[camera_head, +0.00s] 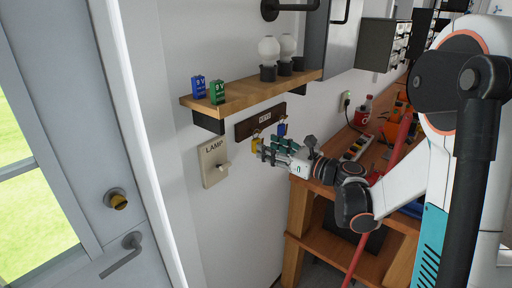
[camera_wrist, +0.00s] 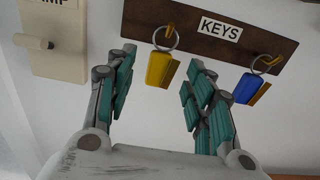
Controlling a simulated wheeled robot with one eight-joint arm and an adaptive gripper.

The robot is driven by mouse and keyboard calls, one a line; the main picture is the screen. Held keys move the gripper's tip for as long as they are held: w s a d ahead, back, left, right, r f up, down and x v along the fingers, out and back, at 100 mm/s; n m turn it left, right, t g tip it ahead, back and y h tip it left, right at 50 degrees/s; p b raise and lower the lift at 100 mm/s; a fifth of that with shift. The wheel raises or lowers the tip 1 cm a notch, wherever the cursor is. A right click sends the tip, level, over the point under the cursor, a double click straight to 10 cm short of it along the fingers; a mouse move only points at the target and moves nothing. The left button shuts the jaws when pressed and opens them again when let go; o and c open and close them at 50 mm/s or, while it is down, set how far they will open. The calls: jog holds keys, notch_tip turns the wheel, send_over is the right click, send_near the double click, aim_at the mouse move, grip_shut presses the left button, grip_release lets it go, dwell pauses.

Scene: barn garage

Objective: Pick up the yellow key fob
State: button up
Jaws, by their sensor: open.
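The yellow key fob (camera_wrist: 159,69) hangs by a metal ring from a hook on the dark wooden key board (camera_wrist: 192,31), labelled KEYS. In the head view the yellow fob (camera_head: 256,143) is small and partly covered by my gripper. My gripper (camera_wrist: 158,82) is open and empty, its fingers pointing up toward the board. My gripper also shows in the head view (camera_head: 268,149), at the wall just below the board.
A blue key fob (camera_wrist: 247,88) hangs on the same board, to the right of my right finger. The lamp switch (camera_head: 213,162) is on the wall to the left. A wooden shelf (camera_head: 245,92) with two battery boxes juts out above the board. A workbench (camera_head: 325,205) stands at the right.

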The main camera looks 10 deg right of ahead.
aim_at(259, 141)
jog(key=x, duration=0.2)
jog(key=b+x, duration=0.1)
jog(key=x, duration=0.2)
jog(key=shift+w+r, duration=0.1)
jog(key=shift+r, duration=0.15)
jog(key=c, duration=1)
